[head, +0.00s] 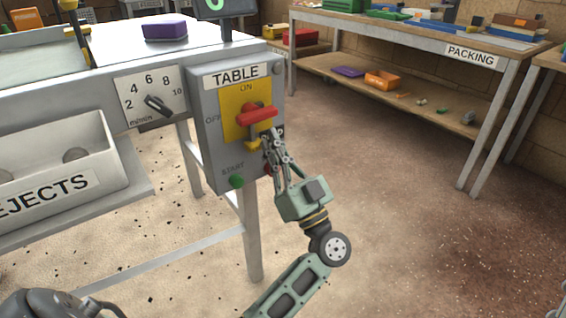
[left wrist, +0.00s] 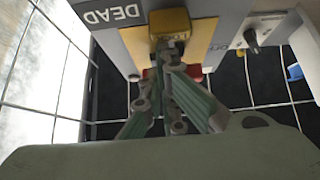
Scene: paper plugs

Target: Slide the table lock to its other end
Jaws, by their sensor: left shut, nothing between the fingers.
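The grey control box marked TABLE (head: 205,115) has a yellow plate (head: 232,104) with a red handle (head: 257,115) across it. A small yellow tab (head: 252,145), which looks like the lock, sits below the handle. My left gripper (head: 272,140) is shut and empty, its fingertips at the right of the tab and just below the handle. In the left wrist view, a yellow block (left wrist: 170,20) stands just beyond my shut fingertips (left wrist: 170,48); I cannot tell whether they touch. Something red shows behind the fingers, mostly hidden. My right gripper is not in view.
A green START button (head: 236,181) is low on the box. A dial (head: 158,104) and a REJECTS bin (head: 60,165) are to the left. A purple block (head: 165,30) lies on the table above. The PACKING bench (head: 420,42) stands at back right, with open floor before it.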

